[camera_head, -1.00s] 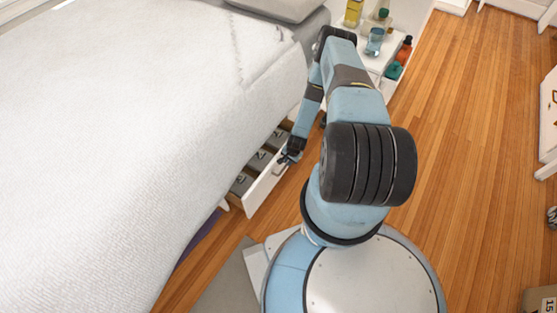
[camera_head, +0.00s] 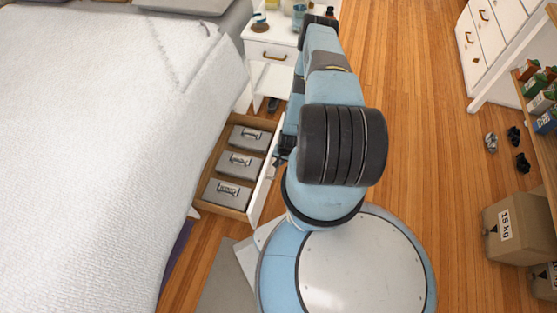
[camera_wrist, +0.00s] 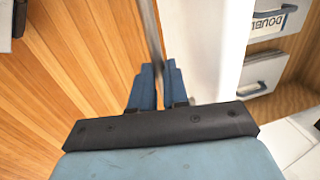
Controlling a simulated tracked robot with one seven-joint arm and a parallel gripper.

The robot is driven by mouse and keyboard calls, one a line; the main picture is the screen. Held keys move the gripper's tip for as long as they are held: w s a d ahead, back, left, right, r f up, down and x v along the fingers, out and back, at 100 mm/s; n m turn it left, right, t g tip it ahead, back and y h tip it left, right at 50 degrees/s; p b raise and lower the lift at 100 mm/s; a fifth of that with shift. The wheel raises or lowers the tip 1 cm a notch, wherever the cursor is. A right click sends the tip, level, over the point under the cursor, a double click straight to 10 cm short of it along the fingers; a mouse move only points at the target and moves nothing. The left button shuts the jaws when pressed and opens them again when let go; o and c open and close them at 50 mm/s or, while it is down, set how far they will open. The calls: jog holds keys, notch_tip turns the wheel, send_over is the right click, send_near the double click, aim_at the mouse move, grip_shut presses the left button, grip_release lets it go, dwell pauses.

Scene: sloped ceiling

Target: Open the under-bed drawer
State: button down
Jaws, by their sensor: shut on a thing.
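The under-bed drawer (camera_head: 250,210) stands pulled out from beneath the bed's right side, with its white front panel (camera_head: 265,185) facing right. Three grey lidded boxes with labels lie inside it, the middle one (camera_head: 238,163) among them. My gripper (camera_head: 281,157) is at the outer face of the front panel and is largely hidden by my arm. In the wrist view my gripper (camera_wrist: 158,88) is shut on the drawer's handle (camera_wrist: 150,38), a thin bar beside the white front panel (camera_wrist: 200,50). The exact contact is partly hidden.
The bed (camera_head: 90,130) fills the left. A white nightstand (camera_head: 268,52) stands beyond the drawer. A grey mat (camera_head: 230,280) lies by my base. Wooden floor is clear to my right, as far as a cardboard box (camera_head: 515,230) and shoes (camera_head: 515,140).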

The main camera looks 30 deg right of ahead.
jog(key=shift+s, duration=0.2)
jog(key=c, duration=1.1)
grip_release()
jog(key=shift+w, duration=0.1)
jog(key=r, duration=0.4)
jog(key=s+d+r, duration=0.1)
jog(key=r, duration=0.4)
jog(key=d+r, duration=0.1)
jog(key=r, duration=0.3)
jog(key=shift+s+r, duration=0.35)
jog(key=shift+s, duration=0.05)
